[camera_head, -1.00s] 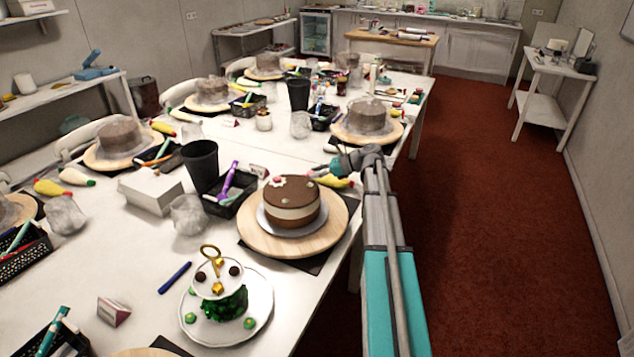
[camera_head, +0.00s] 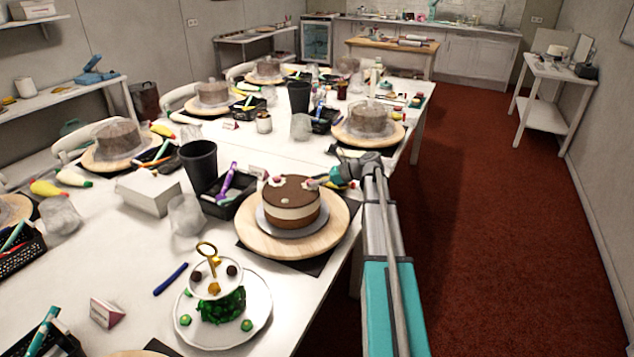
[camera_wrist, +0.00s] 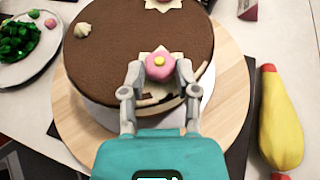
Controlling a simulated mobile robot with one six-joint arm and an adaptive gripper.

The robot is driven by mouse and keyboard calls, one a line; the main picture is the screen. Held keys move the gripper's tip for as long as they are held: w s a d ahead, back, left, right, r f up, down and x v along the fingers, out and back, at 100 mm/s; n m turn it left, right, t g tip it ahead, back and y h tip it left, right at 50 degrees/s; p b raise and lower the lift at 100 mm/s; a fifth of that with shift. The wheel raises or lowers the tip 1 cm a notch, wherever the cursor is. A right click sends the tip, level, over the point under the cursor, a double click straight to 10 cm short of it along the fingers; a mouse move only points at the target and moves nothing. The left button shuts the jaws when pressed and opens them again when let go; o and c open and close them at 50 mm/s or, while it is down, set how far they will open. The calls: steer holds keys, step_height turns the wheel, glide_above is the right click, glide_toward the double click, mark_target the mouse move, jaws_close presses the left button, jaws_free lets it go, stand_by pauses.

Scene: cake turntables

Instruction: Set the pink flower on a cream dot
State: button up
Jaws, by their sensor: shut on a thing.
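The pink flower (camera_wrist: 159,67), with a yellow centre, is between the fingertips of my gripper (camera_wrist: 160,75), which is shut on it. In the head view my gripper (camera_head: 316,183) is over the right edge of the cake (camera_head: 290,204). A pale star-shaped cream dot (camera_wrist: 146,56) shows right behind and around the flower; I cannot tell whether they touch. Another cream dot (camera_wrist: 83,30) on the brown top is bare.
The cake stands on a round wooden turntable (camera_head: 263,238). A two-tier stand with a white plate (camera_head: 255,325) and green sweets is in front. A yellow piping bag (camera_wrist: 281,120) lies right of the cake in the wrist view. A black tool tray (camera_head: 222,207) is behind.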

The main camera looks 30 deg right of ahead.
steer(key=shift+f, duration=0.15)
steer(key=o, duration=0.7)
steer(key=shift+o, duration=0.2)
steer(key=shift+s+d+r+p, duration=0.25)
steer(key=shift+d+r+p, duration=0.1)
steer(key=shift+d+r, duration=0.1)
steer(key=p+v, duration=0.4)
steer(key=v, duration=0.6)
steer(key=shift+s+d, duration=0.2)
steer(key=shift+d, duration=0.1)
steer(key=shift+r, duration=0.1)
